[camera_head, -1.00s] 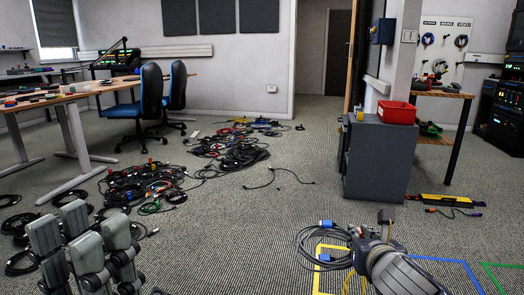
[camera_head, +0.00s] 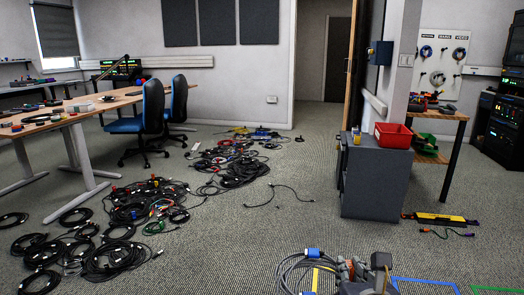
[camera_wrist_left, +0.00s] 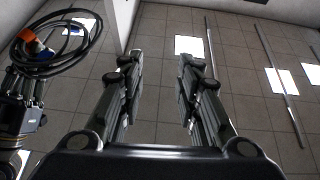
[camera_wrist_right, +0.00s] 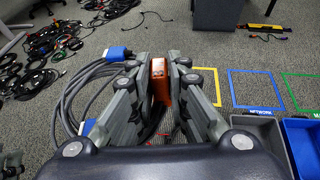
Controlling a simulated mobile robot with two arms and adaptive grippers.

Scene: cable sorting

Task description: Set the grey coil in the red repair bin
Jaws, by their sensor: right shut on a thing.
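The grey coil (camera_head: 297,272) hangs at the bottom of the head view, with a blue connector on it. My right gripper (camera_head: 352,270) is shut on the coil, and in the right wrist view (camera_wrist_right: 160,85) an orange piece shows between its fingers. The coil's loops (camera_wrist_right: 80,90) and blue connectors lie left of those fingers. The coil also shows at the upper left of the left wrist view (camera_wrist_left: 55,45). The red repair bin (camera_head: 393,135) stands on a grey cabinet, beyond and above the right gripper. My left gripper (camera_wrist_left: 158,62) is open and empty, seen only in its wrist view.
The grey cabinet (camera_head: 375,180) stands right of centre, with a wooden workbench (camera_head: 432,115) behind it. Piles of cables (camera_head: 140,205) cover the floor at left. A yellow-and-black strip (camera_head: 440,219) lies right of the cabinet. Carpet between the right gripper and cabinet is clear.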

